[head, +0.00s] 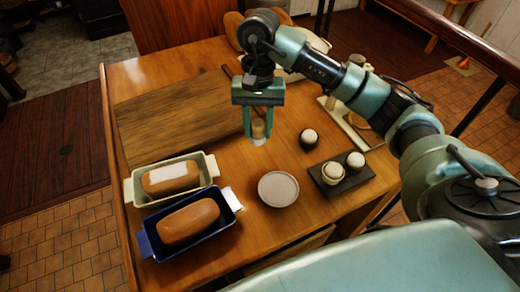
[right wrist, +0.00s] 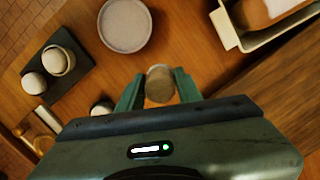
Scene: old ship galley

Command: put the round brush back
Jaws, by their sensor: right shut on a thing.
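My right gripper (head: 258,124) is above the wooden table and shut on a small round thing, which looks like the round brush (head: 258,130). The brush has a tan, cylindrical upper part and a paler lower end. In the right wrist view the brush (right wrist: 160,84) sits between the two green fingers of the right gripper (right wrist: 157,88), seen nearly end-on. It hangs left of a dark round cup with a white top (head: 309,138) and above the plate's far side. Whether its lower end touches the table is hard to tell. My left gripper is not in view.
A grey round plate (head: 278,202) lies nearby. A dark tray (head: 350,183) holds two pale round items. A cream dish (head: 131,190) and a blue dish (head: 147,243) hold loaves. A wooden board (head: 165,120) lies left. A pale stand (head: 352,132) is partly behind my arm.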

